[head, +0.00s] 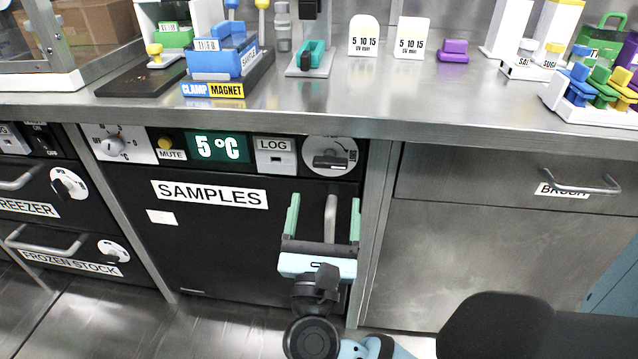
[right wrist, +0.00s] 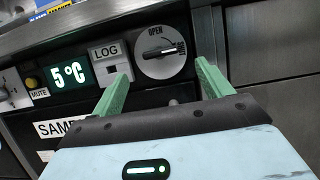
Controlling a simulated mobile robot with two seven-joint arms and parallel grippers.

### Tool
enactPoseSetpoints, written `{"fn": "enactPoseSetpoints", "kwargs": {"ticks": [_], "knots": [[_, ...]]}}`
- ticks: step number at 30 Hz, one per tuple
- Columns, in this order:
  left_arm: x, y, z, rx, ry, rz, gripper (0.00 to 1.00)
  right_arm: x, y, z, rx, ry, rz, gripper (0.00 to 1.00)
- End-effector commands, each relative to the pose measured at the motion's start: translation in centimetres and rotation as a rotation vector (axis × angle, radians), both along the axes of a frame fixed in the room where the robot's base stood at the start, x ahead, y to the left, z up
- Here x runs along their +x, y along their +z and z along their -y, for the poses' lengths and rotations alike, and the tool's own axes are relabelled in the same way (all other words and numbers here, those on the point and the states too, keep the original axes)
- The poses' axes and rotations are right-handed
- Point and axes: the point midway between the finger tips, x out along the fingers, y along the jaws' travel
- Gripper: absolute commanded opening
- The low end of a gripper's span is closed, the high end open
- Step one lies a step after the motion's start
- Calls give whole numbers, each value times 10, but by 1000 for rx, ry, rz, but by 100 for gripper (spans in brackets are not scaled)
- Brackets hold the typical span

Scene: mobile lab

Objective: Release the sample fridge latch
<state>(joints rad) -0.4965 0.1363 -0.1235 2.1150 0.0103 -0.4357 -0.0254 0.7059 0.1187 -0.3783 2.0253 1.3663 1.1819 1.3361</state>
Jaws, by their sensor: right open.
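The sample fridge (head: 225,235) is a black under-bench unit with a white SAMPLES label. Its latch (head: 332,157) is a round white dial with a dark bar knob at the upper right of the front panel. In the right wrist view the latch (right wrist: 165,50) shows the word OPEN at its upper left, and its bar lies roughly level. The grey vertical door handle (head: 330,217) is below the dial. My right gripper (head: 324,205) is open, its green fingers on either side of the handle in the head view. In the right wrist view the right gripper (right wrist: 162,72) points toward the dial, apart from it. My left gripper is out of view.
The panel also holds a LOG unit (head: 274,157), a green 5 °C display (head: 217,147) and a yellow MUTE button (head: 165,143). The steel bench (head: 330,108) overhangs above. Freezer drawers (head: 40,205) are at left, and a drawer with a bar handle (head: 580,187) is at right.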

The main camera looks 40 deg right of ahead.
Motion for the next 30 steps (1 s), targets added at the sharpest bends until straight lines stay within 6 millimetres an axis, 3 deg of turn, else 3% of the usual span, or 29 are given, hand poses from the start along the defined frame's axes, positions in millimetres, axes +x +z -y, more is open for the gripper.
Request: {"fn": "enactPoseSetpoints", "kwargs": {"ticks": [8, 21, 30], "knots": [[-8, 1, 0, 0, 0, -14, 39, 3, 2, 3, 3, -1, 5, 78], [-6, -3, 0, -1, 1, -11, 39, 38, 24, 44, 0, -1, 3, 78], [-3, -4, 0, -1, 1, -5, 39, 47, 30, 55, 3, -1, 2, 78]]}}
